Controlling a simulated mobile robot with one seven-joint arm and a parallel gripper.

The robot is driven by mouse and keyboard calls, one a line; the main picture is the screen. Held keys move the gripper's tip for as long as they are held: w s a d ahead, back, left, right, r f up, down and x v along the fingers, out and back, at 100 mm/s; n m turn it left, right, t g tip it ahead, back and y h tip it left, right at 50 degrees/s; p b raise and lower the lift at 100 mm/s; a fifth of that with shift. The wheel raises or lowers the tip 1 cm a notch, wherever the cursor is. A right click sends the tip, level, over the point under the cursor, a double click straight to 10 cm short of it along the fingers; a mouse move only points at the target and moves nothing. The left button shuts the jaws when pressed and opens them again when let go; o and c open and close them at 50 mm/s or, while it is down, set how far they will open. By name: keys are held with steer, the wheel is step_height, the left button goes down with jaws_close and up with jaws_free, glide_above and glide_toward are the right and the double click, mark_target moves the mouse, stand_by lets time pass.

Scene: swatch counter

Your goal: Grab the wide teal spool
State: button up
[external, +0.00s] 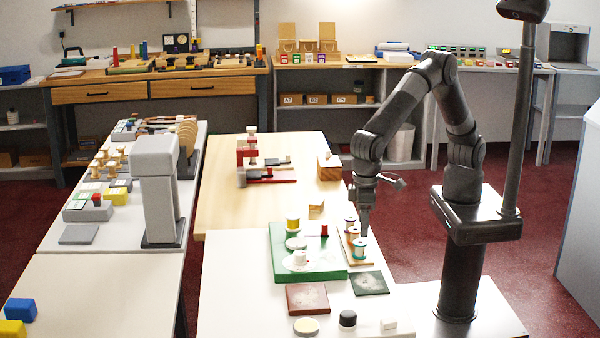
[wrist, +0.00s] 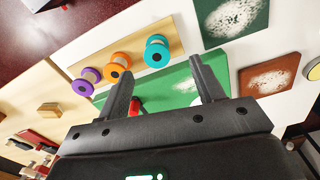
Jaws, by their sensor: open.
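The teal spool (external: 360,249) stands at the near end of a wooden strip (external: 370,263), in front of an orange spool (external: 353,232) and a purple spool (external: 350,221). My gripper (external: 364,232) hangs pointing down just above the spools, close to the teal one. In the wrist view my gripper (wrist: 162,66) is open and empty. The teal spool (wrist: 157,52) shows just beyond the fingertips, nearer the left finger. The orange spool (wrist: 119,67) and purple spool (wrist: 84,82) are further left. I cannot tell the exact height gap.
A green board (external: 310,274) beside the strip bears a yellow spool (external: 293,225), white pieces and a red peg (external: 324,230). A dark green tile (external: 369,283) and a brown tile (external: 307,298) lie in front. A wooden block (external: 329,167) stands behind.

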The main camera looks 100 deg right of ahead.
mark_target(361, 242)
steer(key=f, duration=0.8)
steer(key=shift+w+d, duration=0.2)
steer(key=shift+d, duration=0.1)
steer(key=c, duration=1)
